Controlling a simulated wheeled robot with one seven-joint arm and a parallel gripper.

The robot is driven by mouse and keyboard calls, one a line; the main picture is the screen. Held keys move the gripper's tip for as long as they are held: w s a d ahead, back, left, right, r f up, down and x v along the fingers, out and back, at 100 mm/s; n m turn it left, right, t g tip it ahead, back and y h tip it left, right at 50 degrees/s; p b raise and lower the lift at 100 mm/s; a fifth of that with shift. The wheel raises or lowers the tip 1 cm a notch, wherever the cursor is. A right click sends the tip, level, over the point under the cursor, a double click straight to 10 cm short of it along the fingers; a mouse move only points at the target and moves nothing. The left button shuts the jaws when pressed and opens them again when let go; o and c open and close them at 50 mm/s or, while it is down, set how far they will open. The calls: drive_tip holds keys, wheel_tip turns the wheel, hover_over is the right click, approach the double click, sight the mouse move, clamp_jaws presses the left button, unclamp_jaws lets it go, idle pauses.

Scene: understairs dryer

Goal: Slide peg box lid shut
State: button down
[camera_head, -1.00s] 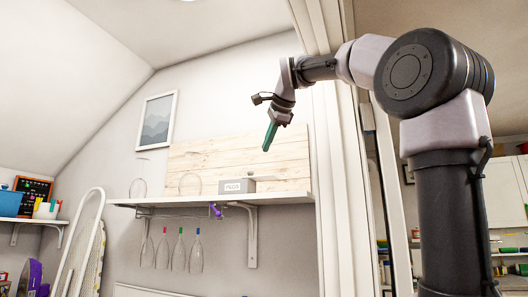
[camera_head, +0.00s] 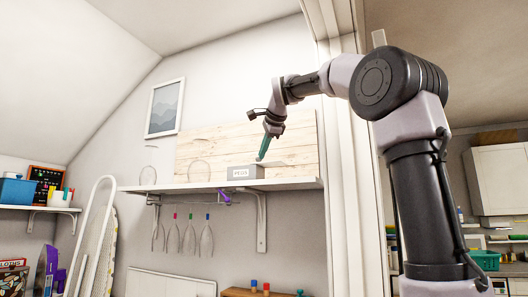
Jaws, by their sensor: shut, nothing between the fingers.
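The peg box (camera_head: 241,173) is a small grey box with a dark label reading "PEGS". It stands on the white wall shelf (camera_head: 290,184), in front of pale wood planks. Its lid is too small in the picture to tell how far it is open. My gripper (camera_head: 260,158) points down with its teal fingers shut and empty. The fingertips are at the box's upper right in the picture. I cannot tell whether they touch the box or lid.
Wire hoops (camera_head: 199,171) stand on the shelf left of the box. A purple item (camera_head: 224,197) and several hanging loops with coloured tops hang under the shelf. An ironing board (camera_head: 97,240) leans at the left. A white door frame (camera_head: 350,150) stands right of the shelf.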

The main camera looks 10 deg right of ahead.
drive_tip(key=w+a, duration=0.4)
drive_tip(key=a, duration=0.1)
drive_tip(key=w+a, duration=0.1)
drive_tip(key=a, duration=0.2)
drive_tip(key=shift+w, duration=0.4)
drive_tip(key=shift+s+d+f, duration=0.1)
